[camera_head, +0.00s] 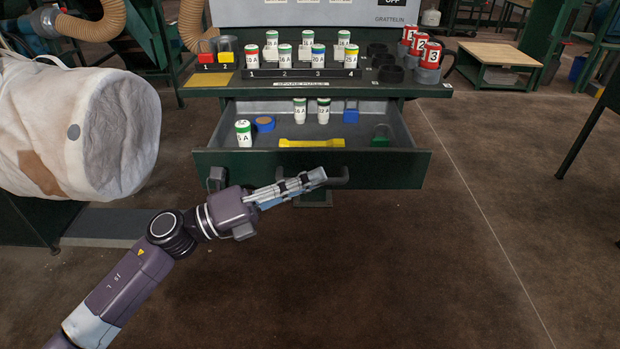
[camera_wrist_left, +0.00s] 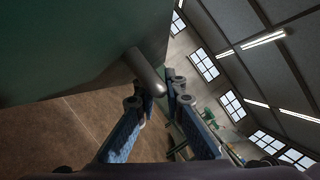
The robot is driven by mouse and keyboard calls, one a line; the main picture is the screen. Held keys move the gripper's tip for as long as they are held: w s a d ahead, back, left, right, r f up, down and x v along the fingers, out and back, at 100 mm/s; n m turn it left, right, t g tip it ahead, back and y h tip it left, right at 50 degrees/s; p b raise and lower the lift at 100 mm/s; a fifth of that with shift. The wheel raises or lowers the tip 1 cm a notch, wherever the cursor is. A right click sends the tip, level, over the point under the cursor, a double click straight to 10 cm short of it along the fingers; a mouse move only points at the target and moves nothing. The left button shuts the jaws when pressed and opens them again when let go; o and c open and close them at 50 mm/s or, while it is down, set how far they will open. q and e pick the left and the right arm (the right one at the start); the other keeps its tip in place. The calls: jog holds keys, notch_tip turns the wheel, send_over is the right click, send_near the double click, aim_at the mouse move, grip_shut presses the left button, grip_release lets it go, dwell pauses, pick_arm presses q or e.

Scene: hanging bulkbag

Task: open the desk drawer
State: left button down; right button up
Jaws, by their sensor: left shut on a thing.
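The dark green desk drawer (camera_head: 395,168) stands pulled out below the desk top, with its inside showing in the head view. Its handle (camera_head: 343,176) is on the front panel; in the wrist view the handle (camera_wrist_left: 146,74) is a rounded grey bar running in between the fingers. My left gripper (camera_head: 316,178) is at the drawer front, shut on the handle; its two blue fingers also show in the left wrist view (camera_wrist_left: 160,98). The fingertips partly hide the handle. My right gripper is in neither view.
A large white bag (camera_head: 70,125) hangs at left. Floor in front is clear.

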pick_arm(q)
jog(key=shift+f, duration=0.1)
jog(key=c, duration=2.3)
grip_release()
jog(key=shift+a, duration=0.1)
jog(key=v, duration=1.2)
